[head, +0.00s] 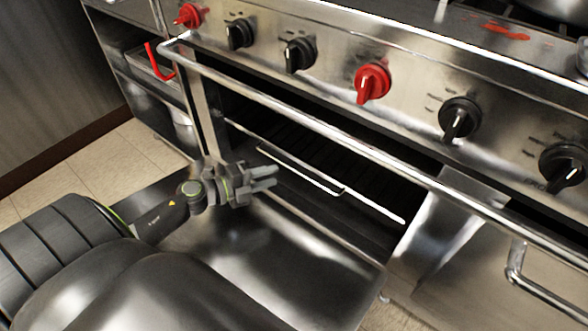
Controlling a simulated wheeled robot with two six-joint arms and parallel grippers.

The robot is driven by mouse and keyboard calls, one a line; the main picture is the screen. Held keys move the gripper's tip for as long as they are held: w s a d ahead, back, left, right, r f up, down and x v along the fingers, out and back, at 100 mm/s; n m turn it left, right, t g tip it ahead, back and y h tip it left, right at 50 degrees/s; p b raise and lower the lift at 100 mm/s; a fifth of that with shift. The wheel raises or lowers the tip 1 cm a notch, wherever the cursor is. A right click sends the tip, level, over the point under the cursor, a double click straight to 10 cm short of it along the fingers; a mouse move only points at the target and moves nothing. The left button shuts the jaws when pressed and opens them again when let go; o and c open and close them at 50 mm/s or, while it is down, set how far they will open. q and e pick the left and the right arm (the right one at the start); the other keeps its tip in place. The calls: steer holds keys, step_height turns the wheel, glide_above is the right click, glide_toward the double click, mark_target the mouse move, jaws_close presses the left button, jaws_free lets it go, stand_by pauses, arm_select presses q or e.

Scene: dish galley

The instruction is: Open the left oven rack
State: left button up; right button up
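The left oven (330,155) has its door (290,255) folded down flat, so its dark inside shows. A wire oven rack (375,207) sits inside, with a bright front bar running across the opening and a lower loop in its middle. My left gripper (277,176) is above the open door, just in front of the rack's left part. Its two fingers point right with a small gap between them, and nothing shows in the gap. I cannot tell whether a fingertip touches the rack. The rack's back part is lost in shadow. My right gripper is not in view.
A long rail (330,132) runs across the stove front above the oven opening. Red knobs (372,83) and black knobs (299,54) line the panel above it. Another oven door with a handle (516,262) is at right. Open shelves (150,85) stand at left beside tiled floor.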

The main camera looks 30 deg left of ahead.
mark_target(294, 169)
arm_select(q)
steer(key=x, duration=0.8)
steer(key=shift+b, duration=0.35)
steer(key=c, duration=0.6)
steer(key=shift+f, duration=0.1)
jaws_close()
steer(key=shift+s, duration=0.1)
